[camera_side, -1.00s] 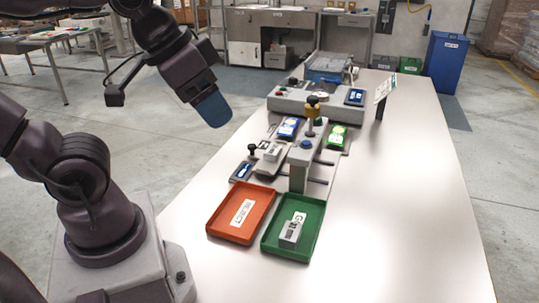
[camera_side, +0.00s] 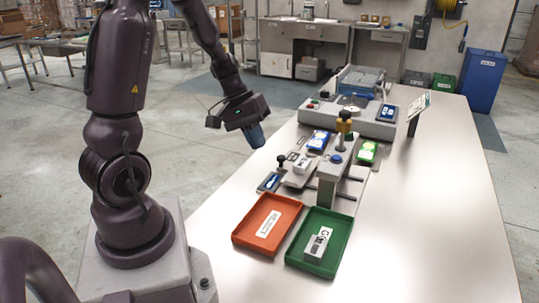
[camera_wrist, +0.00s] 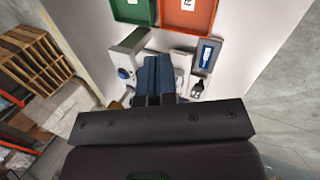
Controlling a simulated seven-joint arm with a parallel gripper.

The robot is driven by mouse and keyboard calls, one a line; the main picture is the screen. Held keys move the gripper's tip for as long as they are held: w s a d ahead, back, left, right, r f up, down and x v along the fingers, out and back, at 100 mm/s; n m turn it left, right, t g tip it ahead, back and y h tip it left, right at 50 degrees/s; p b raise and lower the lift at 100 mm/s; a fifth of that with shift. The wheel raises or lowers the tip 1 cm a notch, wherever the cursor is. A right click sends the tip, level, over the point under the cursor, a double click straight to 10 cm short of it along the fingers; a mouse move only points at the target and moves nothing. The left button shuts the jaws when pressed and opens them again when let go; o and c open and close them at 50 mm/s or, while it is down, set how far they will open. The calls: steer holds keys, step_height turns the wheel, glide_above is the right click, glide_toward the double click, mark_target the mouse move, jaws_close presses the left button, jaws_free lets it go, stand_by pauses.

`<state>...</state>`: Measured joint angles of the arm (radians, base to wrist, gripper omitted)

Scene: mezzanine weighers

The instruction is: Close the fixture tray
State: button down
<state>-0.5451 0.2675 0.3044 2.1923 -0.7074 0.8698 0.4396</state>
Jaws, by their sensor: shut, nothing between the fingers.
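The fixture (camera_side: 328,185) stands mid-table, an upright grey post with a blue button on top. A pale sliding tray (camera_side: 298,181) sticks out on its left side, with a grey block (camera_side: 300,166) on it and a black knob (camera_side: 281,159) at its outer end. My gripper (camera_side: 257,139) is above and left of the tray, apart from it, fingers shut and empty. In the wrist view the dark blue fingers (camera_wrist: 154,80) hide part of the fixture; the black knob (camera_wrist: 197,88) shows right of them and the blue button (camera_wrist: 124,73) left.
An orange tray (camera_side: 246,235) and a green tray (camera_side: 344,245) holding a grey block lie in front of the fixture. A blue-labelled pad (camera_side: 269,182) sits beside the sliding tray. A grey weigher (camera_side: 367,123) stands behind. The table's right side is clear.

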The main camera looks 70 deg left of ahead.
mark_target(312, 171)
steer(key=a+f+t+y, duration=0.2)
steer(key=a+f, duration=0.2)
steer(key=a, duration=0.6)
steer(key=a+f+t+y, duration=0.25)
steer(key=a+f, duration=0.25)
steer(key=a, duration=0.4)
steer(key=shift+g, duration=0.25)
steer(key=x, duration=0.9)
steer(key=shift+w+a+f, duration=0.1)
steer(key=shift+w, duration=0.1)
steer(key=w, duration=0.1)
steer(key=w+d, duration=0.1)
steer(key=w, duration=0.1)
steer(key=shift+d, duration=0.3)
steer(key=shift+w+d, duration=0.2)
steer(key=shift+w, duration=0.05)
steer(key=w+d, duration=0.8)
steer(key=shift+w+d, duration=0.3)
